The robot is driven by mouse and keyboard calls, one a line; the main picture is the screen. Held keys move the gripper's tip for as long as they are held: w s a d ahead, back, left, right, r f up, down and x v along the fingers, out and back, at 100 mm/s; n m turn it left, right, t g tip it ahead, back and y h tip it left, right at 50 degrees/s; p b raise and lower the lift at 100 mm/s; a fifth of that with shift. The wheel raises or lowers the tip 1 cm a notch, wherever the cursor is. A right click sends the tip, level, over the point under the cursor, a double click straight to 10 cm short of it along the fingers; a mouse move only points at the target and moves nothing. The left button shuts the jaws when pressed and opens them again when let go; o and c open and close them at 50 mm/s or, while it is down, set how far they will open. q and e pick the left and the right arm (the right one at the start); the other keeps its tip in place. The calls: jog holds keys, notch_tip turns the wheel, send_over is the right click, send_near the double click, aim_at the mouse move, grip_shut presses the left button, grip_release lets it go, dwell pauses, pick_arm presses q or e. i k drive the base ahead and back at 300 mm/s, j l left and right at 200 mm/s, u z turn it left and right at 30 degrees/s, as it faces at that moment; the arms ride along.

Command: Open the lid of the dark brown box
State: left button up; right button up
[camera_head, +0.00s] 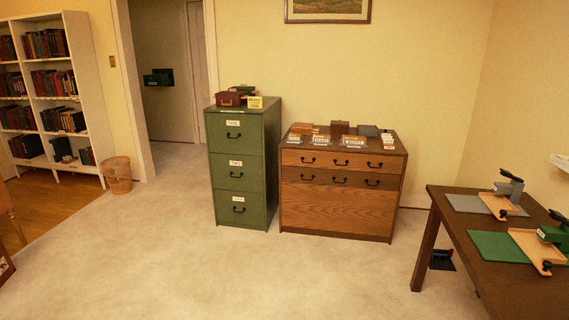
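Several small boxes stand on top of the wooden drawer cabinet (335,200) by the back wall. A dark brown box (339,128) stands near the back middle of that top and looks shut, though it is small here. A lighter brown box (302,129) is to its left and a dark grey box (367,130) is to its right. Neither of my grippers is in view, and nothing touches the boxes.
A green filing cabinet (236,170) with a dark red case (230,98) on top stands left of the wooden cabinet. A dark table (490,255) with stamping tools is at the right. A wicker basket (117,175) stands by the doorway. The carpet (240,275) in front is clear.

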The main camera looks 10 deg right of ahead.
aim_at(340, 121)
jog(key=i+z, duration=0.4)
jog(key=i, duration=1.5)
